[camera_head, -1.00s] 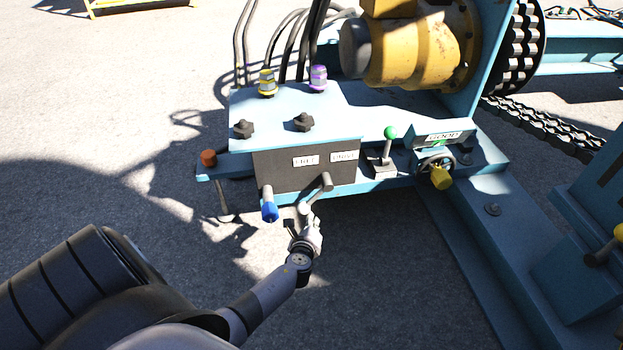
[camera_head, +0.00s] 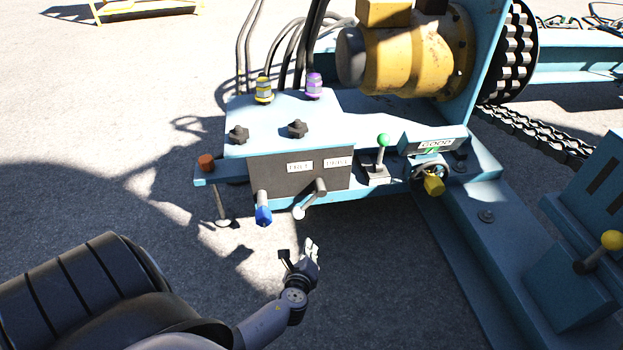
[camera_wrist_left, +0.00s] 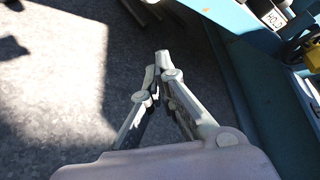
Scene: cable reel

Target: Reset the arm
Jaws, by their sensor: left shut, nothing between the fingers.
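My left gripper (camera_head: 308,247) is in the lower middle of the head view, below the front of the blue control box. It is apart from the box's handles, with bare ground around it. In the left wrist view its fingers (camera_wrist_left: 161,62) meet at the tips and hold nothing. The nearest handle is the lever with a pale end (camera_head: 309,200) on the box's dark front panel. A lever with a blue grip (camera_head: 263,214) hangs to its left. My right gripper is in neither view.
The blue machine base (camera_head: 490,240) runs down the right side. A green-knobbed lever (camera_head: 382,145) and a yellow-handled wheel (camera_head: 432,180) are on it. A yellow-knobbed lever (camera_head: 608,243) stands far right. The ground (camera_head: 370,270) in front of the box is clear.

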